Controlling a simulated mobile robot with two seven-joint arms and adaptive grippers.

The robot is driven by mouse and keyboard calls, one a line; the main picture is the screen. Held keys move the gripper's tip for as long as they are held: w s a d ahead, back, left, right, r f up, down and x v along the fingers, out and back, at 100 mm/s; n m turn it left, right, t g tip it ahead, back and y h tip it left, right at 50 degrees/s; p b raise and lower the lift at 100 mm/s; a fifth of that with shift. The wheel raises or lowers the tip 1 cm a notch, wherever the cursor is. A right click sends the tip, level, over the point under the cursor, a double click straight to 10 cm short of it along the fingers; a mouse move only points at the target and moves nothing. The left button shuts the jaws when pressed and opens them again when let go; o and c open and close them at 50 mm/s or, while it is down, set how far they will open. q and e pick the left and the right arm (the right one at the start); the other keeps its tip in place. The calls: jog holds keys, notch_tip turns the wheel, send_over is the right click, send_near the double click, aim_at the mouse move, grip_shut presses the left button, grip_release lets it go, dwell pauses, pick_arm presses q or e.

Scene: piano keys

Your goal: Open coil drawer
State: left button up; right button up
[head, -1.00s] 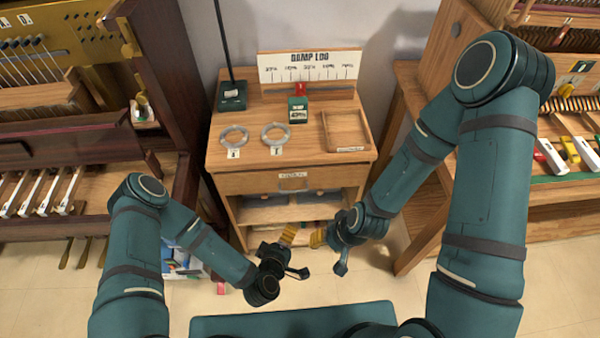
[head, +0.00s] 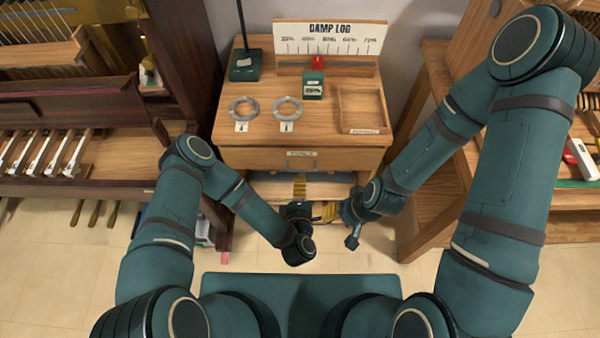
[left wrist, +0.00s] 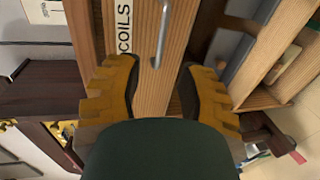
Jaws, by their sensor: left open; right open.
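The coil drawer (head: 250,158) is shut in the front of the wooden cabinet, just under its top. Its label (head: 302,154) reads COILS in the left wrist view (left wrist: 122,48). There a metal bar handle (left wrist: 162,35) stands on the drawer front (left wrist: 153,88). My left gripper (left wrist: 160,92) is open, one yellow finger on each side of the picture, with the handle ahead between them and not held. In the head view my left gripper (head: 299,186) is just below the drawer front. My right gripper (head: 329,211) is open and empty, lower and to the right.
The cabinet top (head: 225,130) bears two coil rings (head: 243,108), a green box (head: 313,84), a shallow wooden tray (head: 362,112) and a DAMP LOG board (head: 330,38). Open shelves lie below the drawer. Piano actions stand at left and right.

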aim_at(300, 170)
pick_arm(q)
jog(key=b+x, duration=0.1)
jog(key=x, duration=0.6)
jog(key=shift+w, duration=0.35)
grip_shut()
